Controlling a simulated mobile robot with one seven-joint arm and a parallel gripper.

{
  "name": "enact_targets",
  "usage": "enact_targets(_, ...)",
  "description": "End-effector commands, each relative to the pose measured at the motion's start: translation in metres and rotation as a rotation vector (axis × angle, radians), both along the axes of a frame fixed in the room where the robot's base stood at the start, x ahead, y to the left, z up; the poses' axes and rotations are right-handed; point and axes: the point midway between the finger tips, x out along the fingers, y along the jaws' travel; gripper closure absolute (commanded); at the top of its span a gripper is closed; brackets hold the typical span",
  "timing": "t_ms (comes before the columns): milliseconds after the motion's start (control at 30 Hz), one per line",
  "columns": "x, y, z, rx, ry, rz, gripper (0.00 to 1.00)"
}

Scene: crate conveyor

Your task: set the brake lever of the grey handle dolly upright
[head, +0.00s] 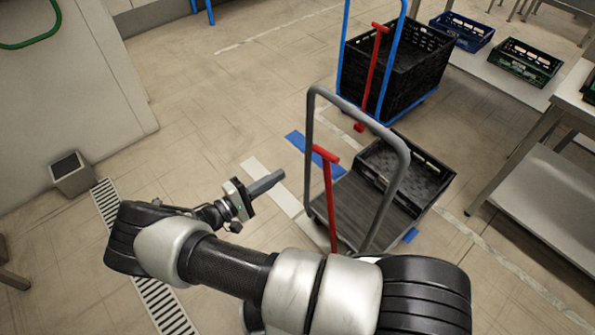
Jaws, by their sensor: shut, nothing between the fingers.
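The grey handle dolly (340,207) stands on the tiled floor right of centre, with a tall grey tube handle (356,112) at its near side. Its red brake lever (328,195) has a short crossbar on top and looks close to upright, leaning slightly; my arm hides its lower end. A black crate (437,188) sits on the dolly's far right part. My gripper (277,176) is shut and empty, left of the lever and apart from it, pointing right toward the dolly.
A blue handle dolly (343,62) with its own red lever (378,70) carries black crates (408,75) behind. Steel tables (545,190) stand on the right with a blue crate (462,32) and a green crate (522,62). A bin (73,175) and floor drain (160,300) lie left.

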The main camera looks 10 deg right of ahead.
Motion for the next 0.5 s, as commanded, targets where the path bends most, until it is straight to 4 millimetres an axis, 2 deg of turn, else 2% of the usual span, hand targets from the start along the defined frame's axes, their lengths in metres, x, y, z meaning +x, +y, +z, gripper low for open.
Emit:
enact_targets(167,0.014,-0.025,0.001,-0.001,0.001,-0.005,1.00)
enact_targets(500,0.050,-0.086,0.001,0.001,0.002,-0.007,1.00)
